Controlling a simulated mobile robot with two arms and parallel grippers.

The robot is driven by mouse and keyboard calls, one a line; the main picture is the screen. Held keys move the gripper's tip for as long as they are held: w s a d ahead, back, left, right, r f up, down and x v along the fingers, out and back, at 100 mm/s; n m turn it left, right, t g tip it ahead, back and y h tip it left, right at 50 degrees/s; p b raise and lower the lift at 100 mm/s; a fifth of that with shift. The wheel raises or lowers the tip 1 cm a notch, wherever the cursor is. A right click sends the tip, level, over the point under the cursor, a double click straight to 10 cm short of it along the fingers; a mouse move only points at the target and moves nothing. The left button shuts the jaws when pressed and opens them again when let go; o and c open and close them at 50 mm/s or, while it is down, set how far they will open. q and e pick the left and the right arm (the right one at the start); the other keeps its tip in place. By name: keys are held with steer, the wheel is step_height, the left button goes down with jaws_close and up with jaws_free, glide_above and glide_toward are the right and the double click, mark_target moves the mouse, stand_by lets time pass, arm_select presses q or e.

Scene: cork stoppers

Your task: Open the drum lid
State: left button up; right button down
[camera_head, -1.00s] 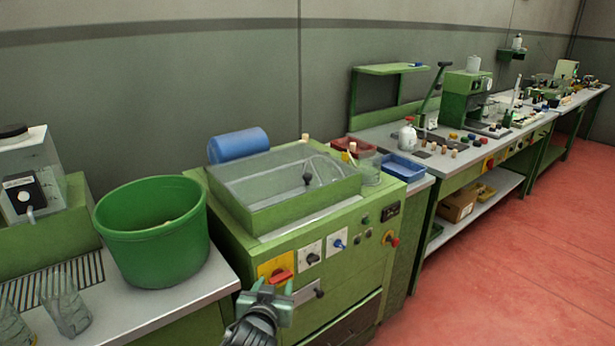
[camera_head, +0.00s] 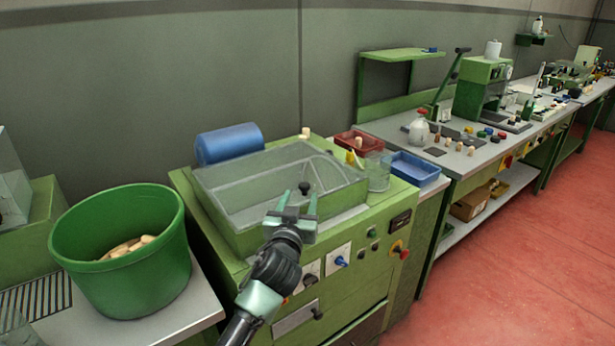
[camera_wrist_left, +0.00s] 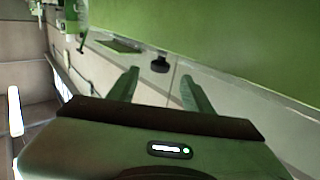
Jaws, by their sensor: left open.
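The drum lid (camera_head: 255,172) is a clear grey panel on top of the green machine, and it lies shut. A black knob (camera_head: 304,187) stands on it near its front edge. My left gripper (camera_head: 300,200) is open and empty, just in front of the knob, with its fingers pointing toward it. In the left wrist view a dark knob (camera_wrist_left: 160,63) shows ahead, between and beyond the fingertips (camera_wrist_left: 157,78). I cannot tell whether the fingers touch the knob. My right gripper is not in view.
A green bucket (camera_head: 120,275) with corks stands left of the machine. A blue cylinder (camera_head: 230,144) lies behind the lid. A glass beaker (camera_head: 378,172), a red tray (camera_head: 355,140) and a blue tray (camera_head: 415,168) stand to the right. Switches line the machine's front.

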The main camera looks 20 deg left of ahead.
mark_target(304, 188)
arm_select(q)
steer(key=w, duration=0.3)
steer(key=shift+w+a+r+p, duration=0.2)
steer(key=shift+w+r+p, duration=0.1)
steer(key=shift+r, duration=0.1)
steer(key=shift+w+a+f, duration=0.1)
steer(key=shift+w+f, duration=0.05)
steer(key=shift+w, duration=0.45)
steer(key=shift+w+f, duration=0.1)
steer(key=shift+w, duration=0.45)
steer(key=shift+w+a, duration=0.1)
steer(key=shift+w, duration=0.35)
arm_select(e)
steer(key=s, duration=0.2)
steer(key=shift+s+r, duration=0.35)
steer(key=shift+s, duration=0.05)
arm_select(q)
steer(key=shift+c, duration=1.2)
jaws_close()
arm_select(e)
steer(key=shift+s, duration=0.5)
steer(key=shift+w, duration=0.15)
